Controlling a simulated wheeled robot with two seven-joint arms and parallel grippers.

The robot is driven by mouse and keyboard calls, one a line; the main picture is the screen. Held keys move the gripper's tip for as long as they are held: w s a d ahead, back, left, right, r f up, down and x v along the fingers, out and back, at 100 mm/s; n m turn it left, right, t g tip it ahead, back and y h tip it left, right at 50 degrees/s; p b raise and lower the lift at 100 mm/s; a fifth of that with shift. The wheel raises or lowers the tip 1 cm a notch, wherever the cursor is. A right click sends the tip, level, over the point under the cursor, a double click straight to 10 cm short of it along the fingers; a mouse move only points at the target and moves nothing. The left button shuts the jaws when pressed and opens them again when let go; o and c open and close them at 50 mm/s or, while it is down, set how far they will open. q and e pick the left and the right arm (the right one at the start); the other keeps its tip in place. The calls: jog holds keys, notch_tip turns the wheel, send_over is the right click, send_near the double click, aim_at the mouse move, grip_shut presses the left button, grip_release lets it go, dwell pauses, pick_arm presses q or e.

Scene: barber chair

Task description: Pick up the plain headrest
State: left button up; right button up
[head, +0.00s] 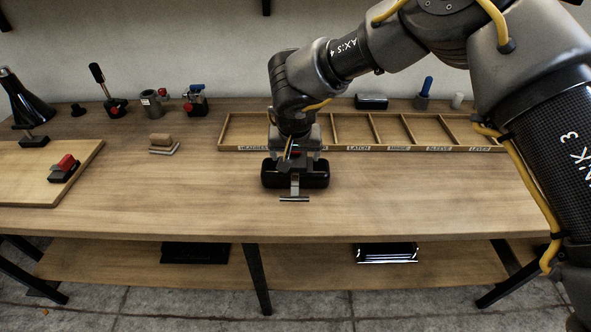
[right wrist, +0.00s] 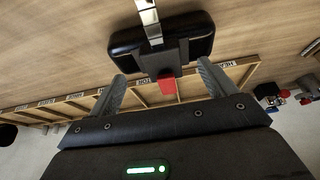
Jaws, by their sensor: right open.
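A black padded headrest (head: 312,176) lies on the bench top, with a silver metal bar running toward the front edge. In the right wrist view the headrest (right wrist: 190,36) has a dark bracket and a red tab (right wrist: 166,88). My right gripper (head: 295,152) points down above the far side of it and hides part of it. Its fingers (right wrist: 160,84) are open and apart, one on each side of the red tab, apparently not touching it. A second black padded block (head: 371,101) stands at the back; I cannot tell whether it is a headrest. My left gripper is out of view.
A shallow labelled wooden tray (head: 436,148) with empty compartments lies just behind. A wooden board (head: 30,185) with small fixtures is at the left. Several tools, including a black cone (head: 24,100), stand along the back. The front bench top is clear.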

aim_at(295, 165)
jog(key=shift+w+f, duration=0.2)
jog(key=shift+f, duration=0.25)
jog(key=shift+f+p, duration=0.25)
jog(key=shift+p, duration=0.1)
jog(key=p+x, duration=0.1)
jog(key=x, duration=0.2)
jog(key=shift+w+f+p, duration=0.25)
jog(key=shift+f+p, duration=0.05)
jog(key=shift+w+f, duration=0.2)
jog(key=shift+f, duration=0.3)
grip_shut()
jog(key=shift+r, duration=0.1)
